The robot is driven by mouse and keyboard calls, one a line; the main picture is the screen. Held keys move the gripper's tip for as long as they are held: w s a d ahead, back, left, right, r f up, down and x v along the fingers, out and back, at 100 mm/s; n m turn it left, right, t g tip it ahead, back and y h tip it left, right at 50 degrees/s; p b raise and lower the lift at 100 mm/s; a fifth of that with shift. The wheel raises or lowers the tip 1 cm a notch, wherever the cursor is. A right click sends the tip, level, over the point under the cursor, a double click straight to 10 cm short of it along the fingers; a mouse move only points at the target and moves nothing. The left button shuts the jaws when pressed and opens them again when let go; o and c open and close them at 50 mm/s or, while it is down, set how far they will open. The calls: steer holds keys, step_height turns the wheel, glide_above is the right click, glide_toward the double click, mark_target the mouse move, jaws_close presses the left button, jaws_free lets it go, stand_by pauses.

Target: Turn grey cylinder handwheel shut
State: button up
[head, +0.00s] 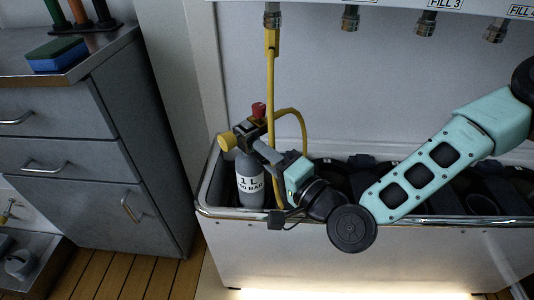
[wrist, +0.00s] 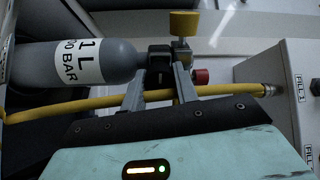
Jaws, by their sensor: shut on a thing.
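The grey cylinder (head: 250,180), with a white "1 L" label, stands upright in the left end of the trough. Its valve has a yellow knob (head: 227,142) on the left and a red knob (head: 258,110) on top. In the wrist view the cylinder (wrist: 70,62) lies sideways, with the yellow knob (wrist: 184,23) above and the red knob (wrist: 200,76) right of the fingers. My gripper (head: 256,146) reaches the valve from the right. Its fingers (wrist: 160,70) close around a dark part of the valve (wrist: 158,62) at the cylinder neck; the exact contact is partly hidden.
A yellow hose (head: 275,85) hangs from the fill panel and loops beside the cylinder, close to my gripper. The trough's metal rim (head: 390,218) runs under my arm. Dark cylinders stand to the right. A grey cabinet (head: 90,140) is at left.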

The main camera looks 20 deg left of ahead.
steer(key=m+p, duration=0.1)
steer(key=m, duration=0.3)
steer(key=shift+m, duration=0.4)
steer(key=m, duration=0.4)
steer(key=shift+m+t+p, duration=0.3)
steer(key=shift+m, duration=0.1)
steer(key=m, duration=0.4)
steer(key=shift+m+h+p, duration=0.3)
steer(key=shift+h, duration=0.1)
steer(key=shift+f+m, duration=0.1)
steer(key=shift+m, duration=1.9)
steer(key=o, duration=1)
steer(key=shift+c, duration=0.2)
